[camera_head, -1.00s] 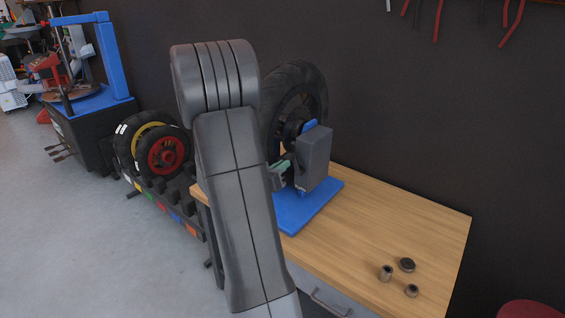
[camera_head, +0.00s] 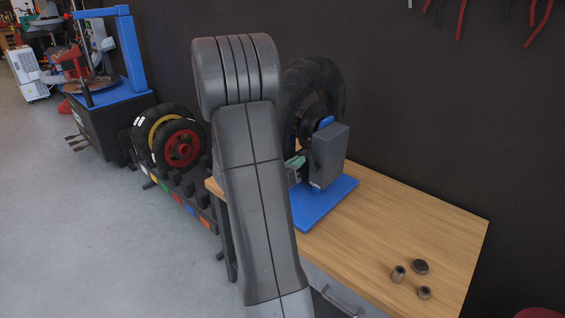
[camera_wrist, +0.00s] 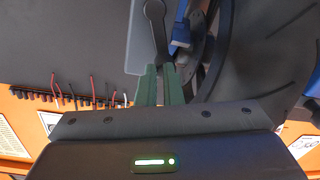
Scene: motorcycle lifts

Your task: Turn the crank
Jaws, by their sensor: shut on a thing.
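A grey box (camera_head: 333,155) stands on a blue base plate (camera_head: 330,205) on the wooden bench, beside a black motorcycle wheel (camera_head: 290,100). The crank (camera_wrist: 155,22) shows in the wrist view as a dark arm on the side of the grey box (camera_wrist: 139,45). My gripper's green fingers (camera_wrist: 159,85) are shut at the lower end of the crank, on its handle; the handle itself is mostly hidden between them. In the head view my gripper (camera_head: 295,163) is at the left side of the box, partly behind my arm.
Several small round metal parts, one of them a dark cap (camera_head: 420,266), lie on the right of the wooden bench (camera_head: 445,220). Spare wheels (camera_head: 180,148) sit on a rack at left. A blue-framed machine (camera_head: 130,60) stands behind them. Grey floor is open at left.

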